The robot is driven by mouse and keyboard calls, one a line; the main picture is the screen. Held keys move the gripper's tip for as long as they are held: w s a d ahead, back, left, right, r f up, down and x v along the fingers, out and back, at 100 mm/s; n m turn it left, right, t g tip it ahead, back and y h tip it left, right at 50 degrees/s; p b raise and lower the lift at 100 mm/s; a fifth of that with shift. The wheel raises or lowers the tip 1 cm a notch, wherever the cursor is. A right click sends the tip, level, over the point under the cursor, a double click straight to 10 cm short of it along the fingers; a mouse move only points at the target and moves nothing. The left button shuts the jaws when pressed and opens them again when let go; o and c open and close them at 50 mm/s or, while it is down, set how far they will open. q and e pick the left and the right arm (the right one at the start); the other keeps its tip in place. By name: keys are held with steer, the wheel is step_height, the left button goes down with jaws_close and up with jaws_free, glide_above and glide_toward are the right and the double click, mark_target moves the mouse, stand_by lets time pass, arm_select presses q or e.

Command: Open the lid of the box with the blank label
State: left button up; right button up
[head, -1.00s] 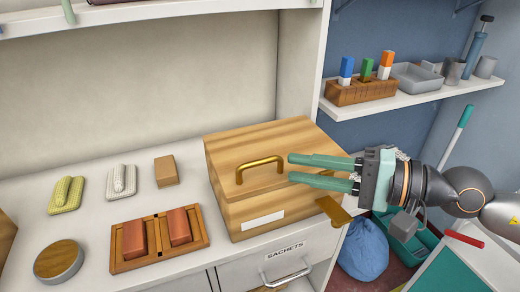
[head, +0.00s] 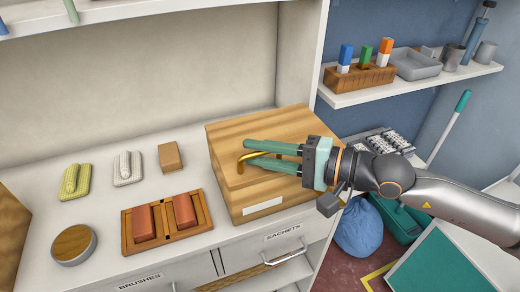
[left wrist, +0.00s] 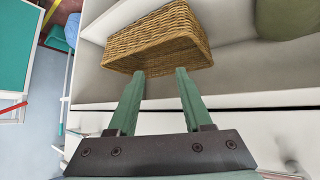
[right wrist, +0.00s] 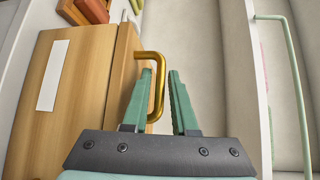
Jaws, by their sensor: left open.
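The wooden box (head: 235,194) stands on the white counter, its lid (head: 290,122) closed. A blank white label (head: 263,206) is on its front; the label also shows in the right wrist view (right wrist: 53,76). A brass handle (head: 243,160) is on the lid, partly hidden by my right gripper (head: 246,153). In the right wrist view the handle (right wrist: 158,90) passes between my right fingers (right wrist: 160,72), which are open, with a gap visible beside the bar. My left gripper (left wrist: 157,72) is open and empty, in front of a wicker basket; it is out of the head view.
A wooden tray (head: 130,247) with two red blocks lies left of the box. The wicker basket (left wrist: 158,38) sits on a shelf. A wall shelf (head: 400,88) is at right.

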jaws_close()
stand_by(1.4)
